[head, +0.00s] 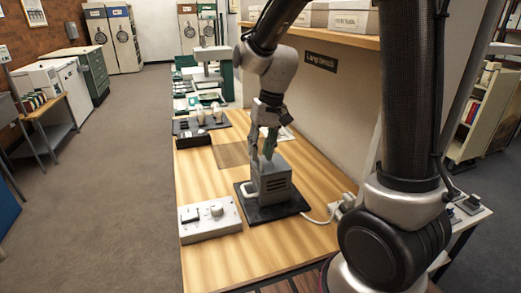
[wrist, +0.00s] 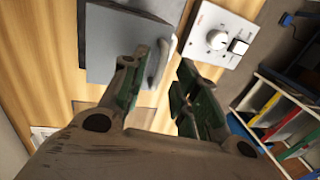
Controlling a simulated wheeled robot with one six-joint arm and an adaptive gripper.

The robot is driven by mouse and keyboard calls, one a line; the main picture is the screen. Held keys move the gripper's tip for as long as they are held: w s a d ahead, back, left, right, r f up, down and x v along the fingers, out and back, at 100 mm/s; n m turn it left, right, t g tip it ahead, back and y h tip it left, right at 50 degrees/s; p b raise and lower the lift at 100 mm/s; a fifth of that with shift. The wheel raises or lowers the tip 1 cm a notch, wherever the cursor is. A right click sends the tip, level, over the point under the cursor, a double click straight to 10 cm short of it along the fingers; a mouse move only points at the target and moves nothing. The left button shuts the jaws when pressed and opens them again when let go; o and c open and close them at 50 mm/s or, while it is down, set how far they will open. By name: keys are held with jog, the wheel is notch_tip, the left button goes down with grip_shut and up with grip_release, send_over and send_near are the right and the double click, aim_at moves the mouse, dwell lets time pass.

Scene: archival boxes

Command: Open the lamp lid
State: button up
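The lamp housing (head: 275,184) is a grey box with dark vent slots, standing on a black base plate (head: 289,209) on the wooden table. Its light handle (head: 248,187) sticks out at the left side. In the wrist view the housing (wrist: 118,48) shows as a flat grey top, with the handle (wrist: 163,60) at its right edge. My gripper (head: 266,148) points down just above the housing's top. In the wrist view my gripper (wrist: 163,70) is open, with green-padded fingers. The handle appears between the finger lines; I see no grip on it. The lid seam cannot be made out.
A white control box (head: 209,219) with a knob stands left of the lamp on the table (head: 200,165). A white cable (head: 318,219) runs to the right. A black tray (head: 193,137) lies behind. A partition with a shelf (head: 310,36) rises at the right.

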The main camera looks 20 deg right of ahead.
jog(key=shift+f, duration=0.15)
grip_shut()
